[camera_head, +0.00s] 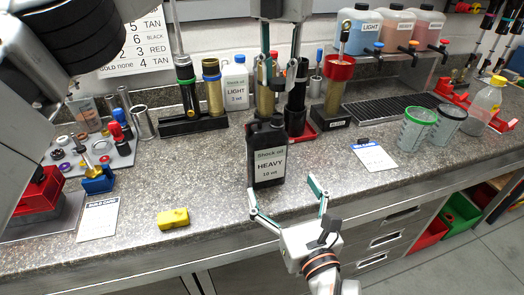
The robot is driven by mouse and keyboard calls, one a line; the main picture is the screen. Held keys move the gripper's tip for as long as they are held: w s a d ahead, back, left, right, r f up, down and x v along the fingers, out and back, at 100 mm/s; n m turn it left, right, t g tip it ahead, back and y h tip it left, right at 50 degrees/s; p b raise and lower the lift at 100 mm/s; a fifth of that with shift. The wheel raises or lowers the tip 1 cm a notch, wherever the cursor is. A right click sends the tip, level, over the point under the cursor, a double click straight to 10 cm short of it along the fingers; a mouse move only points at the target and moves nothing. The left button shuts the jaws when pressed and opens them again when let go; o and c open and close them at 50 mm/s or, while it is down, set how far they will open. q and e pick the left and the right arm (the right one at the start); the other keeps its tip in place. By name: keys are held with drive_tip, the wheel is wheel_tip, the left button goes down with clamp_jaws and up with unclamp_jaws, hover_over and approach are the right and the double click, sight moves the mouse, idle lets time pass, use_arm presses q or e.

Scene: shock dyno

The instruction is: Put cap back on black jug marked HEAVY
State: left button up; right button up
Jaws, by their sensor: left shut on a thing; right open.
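The black jug (267,150) marked HEAVY stands upright on the grey speckled counter, its white label facing me. My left gripper (267,82) comes down from the top of the picture, above and around the jug's top. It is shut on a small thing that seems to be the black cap. The cap is too hidden and dark to tell apart from the jug's neck. Whether the two touch I cannot tell. My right gripper (286,196) is open and empty, low in front of the jug, with one finger to each side of its base.
Behind the jug stand shock bodies, a red-topped cylinder (338,85) and a white LIGHT bottle (236,91). To the right are a card (374,157) and a green-rimmed cup (416,128). A yellow block (173,218) lies at front left. The counter around it is clear.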

use_arm(q)
drive_tip(key=shift+s+r, duration=0.15)
drive_tip(key=shift+s, duration=0.15)
drive_tip(key=shift+w, duration=0.1)
use_arm(e)
drive_tip(key=shift+w+a+r, duration=0.1)
drive_tip(key=shift+w, duration=0.15)
drive_tip(key=x, duration=1.1)
drive_tip(key=shift+c, duration=0.5)
drive_tip(key=c, duration=1.6)
use_arm(q)
hover_over(277, 116)
drive_tip(key=shift+w+f, duration=0.1)
drive_tip(key=shift+f, duration=2.45)
